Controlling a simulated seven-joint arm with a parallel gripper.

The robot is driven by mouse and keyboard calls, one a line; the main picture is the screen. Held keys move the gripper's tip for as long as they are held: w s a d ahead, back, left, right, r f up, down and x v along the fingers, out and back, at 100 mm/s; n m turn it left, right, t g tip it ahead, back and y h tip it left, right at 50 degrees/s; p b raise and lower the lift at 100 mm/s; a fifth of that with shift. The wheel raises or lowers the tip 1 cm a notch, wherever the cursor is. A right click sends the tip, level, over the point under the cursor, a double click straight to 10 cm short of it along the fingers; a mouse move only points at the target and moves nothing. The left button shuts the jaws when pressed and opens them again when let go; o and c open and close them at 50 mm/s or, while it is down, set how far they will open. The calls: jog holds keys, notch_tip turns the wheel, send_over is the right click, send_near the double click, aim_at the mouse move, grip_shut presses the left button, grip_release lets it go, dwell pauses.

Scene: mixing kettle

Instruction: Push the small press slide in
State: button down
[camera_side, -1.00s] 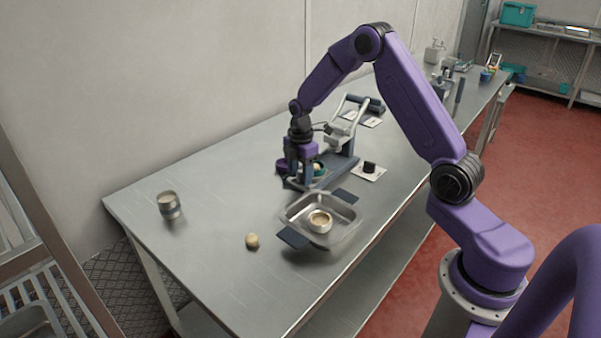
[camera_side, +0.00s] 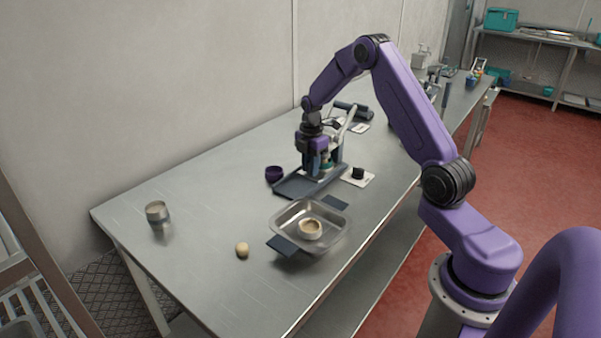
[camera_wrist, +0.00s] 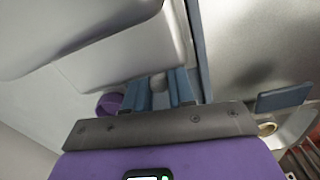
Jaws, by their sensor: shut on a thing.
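The small press (camera_side: 340,140) stands on the steel table, with a pale lever frame over a dark base (camera_side: 292,188). My gripper (camera_side: 318,172) is low over the base, close against the press. A teal round part (camera_side: 328,163) shows beside my fingers, under the press head. In the wrist view my two blue fingers (camera_wrist: 160,92) are close together with a greyish piece between them, which I take as the press slide's grip. The slide itself is mostly hidden by my gripper and the press. The front of the dark base is bare.
A purple bowl (camera_side: 274,173) stands left of the base. A steel pan (camera_side: 283,222) with a pale round cup (camera_side: 310,229) is in front. A dough ball (camera_side: 242,250) and a metal cup (camera_side: 157,212) are at left. A black knob (camera_side: 358,173) sits on a white card at right.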

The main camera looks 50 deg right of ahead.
jog(key=shift+d, duration=0.35)
jog(key=c, duration=0.9)
grip_release()
jog(key=shift+c, duration=0.2)
jog(key=shift+a, duration=0.1)
jog(key=shift+r, duration=0.5)
notch_tip(320, 180, up, 16)
jog(key=shift+r, duration=0.25)
jog(key=shift+s, duration=0.1)
